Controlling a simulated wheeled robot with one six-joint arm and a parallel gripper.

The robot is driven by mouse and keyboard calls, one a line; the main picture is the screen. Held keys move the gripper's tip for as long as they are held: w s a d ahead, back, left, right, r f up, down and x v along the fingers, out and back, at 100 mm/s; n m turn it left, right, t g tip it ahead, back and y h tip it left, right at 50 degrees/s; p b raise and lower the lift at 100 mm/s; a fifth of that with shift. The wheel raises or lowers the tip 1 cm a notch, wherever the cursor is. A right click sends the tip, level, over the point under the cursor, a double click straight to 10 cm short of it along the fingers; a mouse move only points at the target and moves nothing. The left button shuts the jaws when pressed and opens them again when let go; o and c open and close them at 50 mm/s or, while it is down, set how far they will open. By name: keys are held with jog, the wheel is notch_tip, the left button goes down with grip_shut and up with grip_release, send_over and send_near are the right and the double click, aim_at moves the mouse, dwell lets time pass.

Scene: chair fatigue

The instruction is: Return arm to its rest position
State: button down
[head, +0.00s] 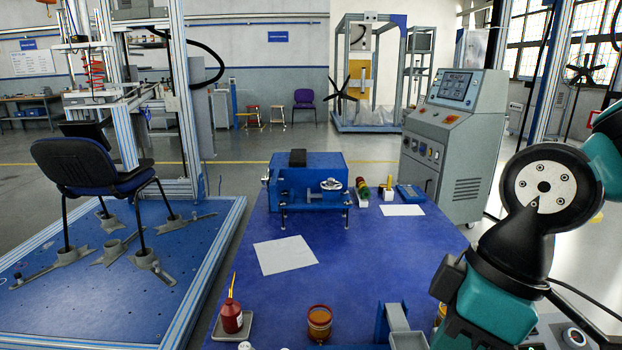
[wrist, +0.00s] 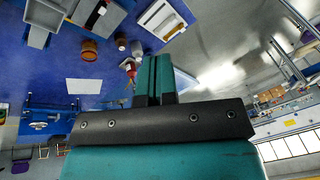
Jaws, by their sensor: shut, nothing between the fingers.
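My arm (head: 495,290), teal and black, is folded at the right side of the head view, over the right front of the blue table (head: 370,265). My gripper (wrist: 153,62) shows in the wrist view, where its two teal fingers are together with nothing between them. The wrist view is turned over, with the table in its upper left. The fingertips are not clearly seen in the head view.
A blue machine (head: 305,185) stands at the back of the table. A red bottle (head: 231,316) and an amber jar (head: 319,323) stand at the front. A grey control console (head: 455,145) is beyond the table on the right. A chair (head: 90,175) stands on the test platform at left.

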jog(key=s+r+m+p, duration=0.3)
jog(key=r+m+p, duration=0.1)
jog(key=r+p, duration=1.3)
jog(key=shift+d+r+m+t+y, duration=0.3)
jog(key=shift+d+r, duration=0.05)
jog(key=shift+r, duration=0.25)
